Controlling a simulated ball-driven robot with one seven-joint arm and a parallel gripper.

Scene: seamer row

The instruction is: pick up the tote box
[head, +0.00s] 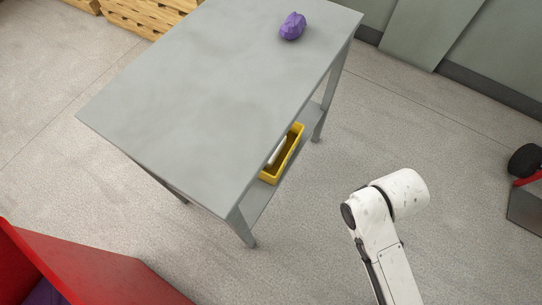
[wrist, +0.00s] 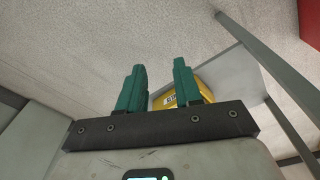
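The tote box (head: 270,178) looks to be the yellow open box on the lower shelf of the grey table. A pale, long item lies in or across it, and the tabletop hides part of its left side. My gripper is not visible in the head view, where only my white arm shows, right of the table. In the wrist view my gripper (wrist: 160,66) has two green fingers apart with nothing between their tips. The yellow box (wrist: 225,85) shows beyond the right finger, partly hidden by it, with a small label.
The grey table (head: 190,95) overhangs the lower shelf (head: 255,203), and its legs stand at the corners. A purple lump (head: 292,27) lies on top. A red bin (head: 95,270) is at lower left, wooden crates (head: 145,15) at upper left.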

